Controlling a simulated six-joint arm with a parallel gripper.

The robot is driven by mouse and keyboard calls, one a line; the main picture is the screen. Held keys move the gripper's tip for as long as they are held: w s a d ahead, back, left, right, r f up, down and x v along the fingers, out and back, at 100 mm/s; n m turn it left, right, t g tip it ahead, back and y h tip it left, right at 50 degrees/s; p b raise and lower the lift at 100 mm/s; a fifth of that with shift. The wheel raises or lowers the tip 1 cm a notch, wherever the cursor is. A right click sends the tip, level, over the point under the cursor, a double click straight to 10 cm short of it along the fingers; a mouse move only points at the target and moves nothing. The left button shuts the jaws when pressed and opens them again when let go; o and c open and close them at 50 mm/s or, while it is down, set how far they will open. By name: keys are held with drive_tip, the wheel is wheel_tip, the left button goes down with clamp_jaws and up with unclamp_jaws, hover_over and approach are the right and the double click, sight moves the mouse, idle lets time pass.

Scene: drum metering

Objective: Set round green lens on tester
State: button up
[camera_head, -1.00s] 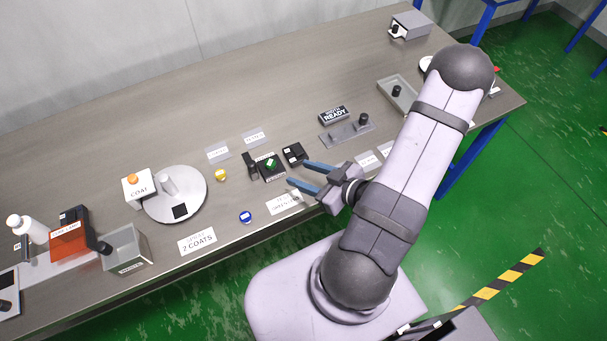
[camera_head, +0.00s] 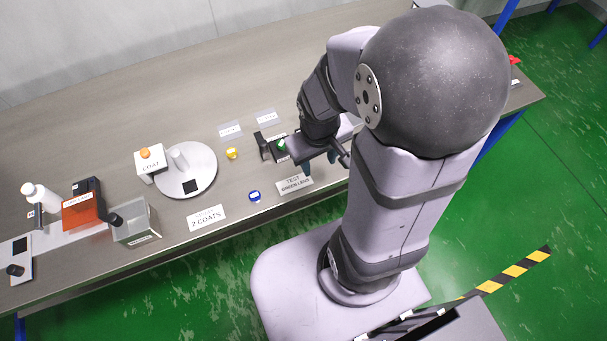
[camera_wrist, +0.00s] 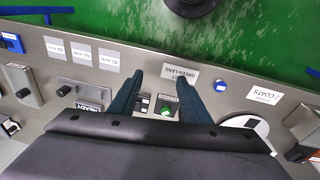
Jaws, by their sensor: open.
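A small green piece (camera_head: 281,146), likely the green lens, sits on a black box (camera_head: 268,152) near the middle of the table. In the wrist view the green lens (camera_wrist: 166,112) looks round and lies on the box's near face, beside a black box with light marks (camera_wrist: 143,103). No device is clearly labelled as the tester. My arm partly hides the boxes in the head view.
A yellow disc (camera_head: 232,153) and blue disc (camera_head: 255,196) lie to the left. Further left are a white round plate (camera_head: 205,166), the COAT box (camera_head: 149,161) and a grey bin (camera_head: 133,222). A READY block (camera_wrist: 89,105) and knobbed grey plate (camera_wrist: 80,88) show in the wrist view.

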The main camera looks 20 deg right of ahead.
drive_tip(key=s+a+r+g+y, duration=0.1)
drive_tip(key=s+a+r, duration=0.1)
drive_tip(key=a, duration=0.3)
drive_tip(key=shift+s+a+r+m, duration=0.3)
drive_tip(key=shift+s+r, duration=0.1)
drive_tip(key=shift+s, duration=0.45)
idle(0.3)
